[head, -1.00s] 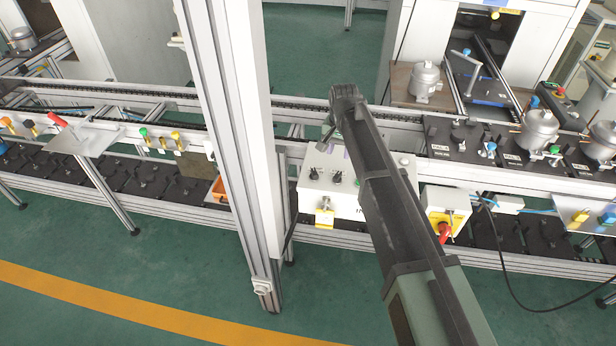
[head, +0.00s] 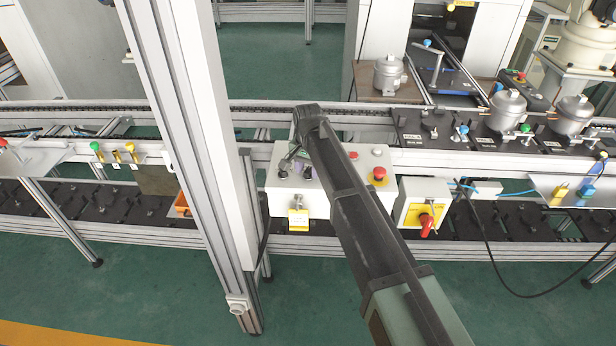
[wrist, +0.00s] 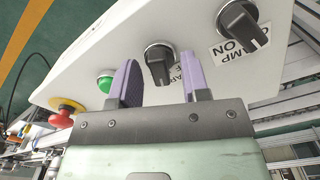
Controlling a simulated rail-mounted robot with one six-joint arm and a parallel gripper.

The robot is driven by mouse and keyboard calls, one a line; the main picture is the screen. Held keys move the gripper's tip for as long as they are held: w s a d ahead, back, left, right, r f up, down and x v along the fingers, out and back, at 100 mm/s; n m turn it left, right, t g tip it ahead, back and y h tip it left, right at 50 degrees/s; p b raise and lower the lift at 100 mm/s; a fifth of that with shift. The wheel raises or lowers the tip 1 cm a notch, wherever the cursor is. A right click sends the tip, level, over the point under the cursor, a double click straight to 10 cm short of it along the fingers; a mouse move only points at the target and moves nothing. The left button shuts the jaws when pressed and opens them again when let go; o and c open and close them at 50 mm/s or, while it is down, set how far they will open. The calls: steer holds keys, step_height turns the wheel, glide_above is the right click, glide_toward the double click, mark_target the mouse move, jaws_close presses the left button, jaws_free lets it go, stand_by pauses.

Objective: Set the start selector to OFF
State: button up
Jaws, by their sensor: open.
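The white control box (head: 330,204) stands below the conveyor in the head view. In the wrist view, a black selector knob (wrist: 160,66) has a partly hidden label below it showing "AR" and "F", which fits the start selector. My gripper (wrist: 161,66) is open, with one purple finger on each side of this knob. I cannot tell whether the fingers touch it. A second black selector (wrist: 240,22), with a label ending in "MP ON", sits to the right. In the head view my gripper (head: 291,158) is at the knobs and partly covers the panel.
A green button (wrist: 105,83) and a red emergency button (wrist: 61,115) on a yellow base are left of the fingers.

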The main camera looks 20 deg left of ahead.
steer(key=shift+r, duration=0.1)
steer(key=shift+c, duration=0.4)
jaws_close()
steer(key=shift+n, duration=0.3)
steer(key=n, duration=0.4)
steer(key=shift+n, duration=2.1)
steer(key=shift+o, duration=0.4)
jaws_free()
